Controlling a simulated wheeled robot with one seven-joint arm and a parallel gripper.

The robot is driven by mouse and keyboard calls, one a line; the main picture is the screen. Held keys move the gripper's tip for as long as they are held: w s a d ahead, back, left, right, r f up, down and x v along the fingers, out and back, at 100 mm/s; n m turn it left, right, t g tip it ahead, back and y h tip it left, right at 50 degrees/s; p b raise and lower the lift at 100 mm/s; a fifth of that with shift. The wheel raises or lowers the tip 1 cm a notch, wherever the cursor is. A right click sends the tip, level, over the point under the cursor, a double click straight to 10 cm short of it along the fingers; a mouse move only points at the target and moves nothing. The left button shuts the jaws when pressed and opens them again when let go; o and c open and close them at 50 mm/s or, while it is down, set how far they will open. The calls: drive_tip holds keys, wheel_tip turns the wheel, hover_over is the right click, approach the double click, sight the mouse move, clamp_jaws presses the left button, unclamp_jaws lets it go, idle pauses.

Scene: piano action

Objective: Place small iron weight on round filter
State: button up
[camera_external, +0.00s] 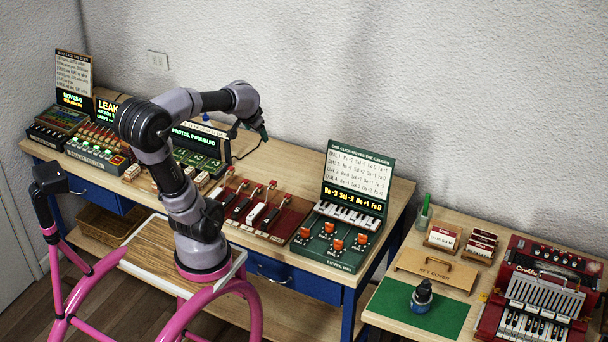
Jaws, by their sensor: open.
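My arm rises from its base in the middle of the external view. My gripper (262,134) hangs at its end above the back of the long workbench, small in view; it is open, and I see nothing held in it. On the green mat (390,305) of the right bench stands a small dark knobbed object (423,291) with a blue and pale round base. It may be the iron weight, but I cannot tell for sure. I cannot make out the round filter with certainty. My gripper is far to the left of the mat and higher.
The long workbench (315,163) carries a green dial panel (335,243), a red board with levers (262,215) and lit displays. The right bench holds a wooden key cover (437,270), card holders (443,237), a green pen cup (424,213) and a red accordion (543,290). A gap separates the benches.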

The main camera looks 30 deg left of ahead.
drive_tip(key=s+a+r+m, duration=0.1)
drive_tip(key=s+a+r, duration=0.3)
drive_tip(key=s, duration=0.4)
drive_tip(key=shift+a+m+t, duration=0.15)
drive_tip(key=shift+m+t, duration=0.25)
